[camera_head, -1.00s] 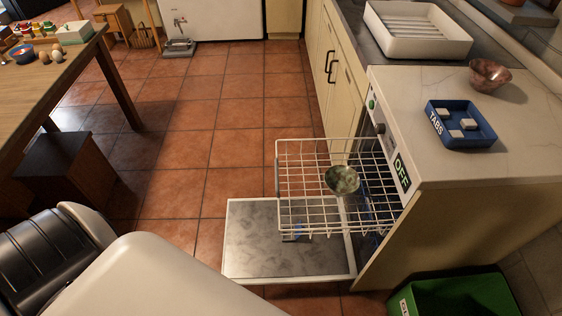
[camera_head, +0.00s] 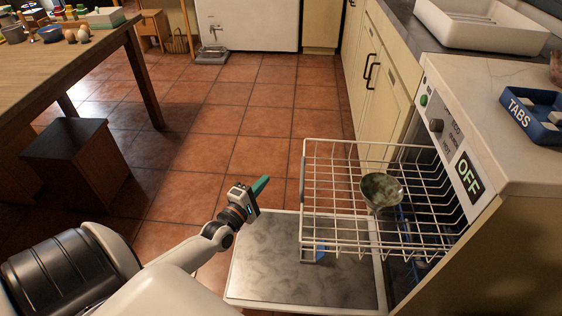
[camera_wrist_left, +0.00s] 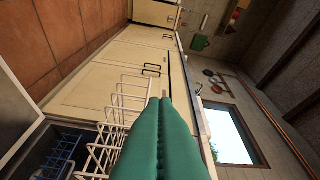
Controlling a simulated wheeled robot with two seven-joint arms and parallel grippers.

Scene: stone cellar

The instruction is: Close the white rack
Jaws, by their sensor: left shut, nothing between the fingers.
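The white wire rack (camera_head: 330,200) is pulled out of the dishwasher (camera_head: 440,130) and hangs above its lowered door (camera_head: 265,265). A mottled green bowl (camera_head: 381,190) sits in the rack. My left gripper (camera_head: 261,186) has teal fingers and is to the left of the rack's outer end, apart from it. In the left wrist view its fingers (camera_wrist_left: 160,135) are pressed together with nothing between them, and the rack (camera_wrist_left: 112,120) shows behind them to the left. My right gripper is not in view.
The dishwasher door lies low below the rack. A wooden table (camera_head: 80,55) and a dark box stool (camera_head: 75,160) stand at left. A blue TABS tray (camera_head: 535,115) is on the counter. Tiled floor (camera_head: 220,120) is clear between.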

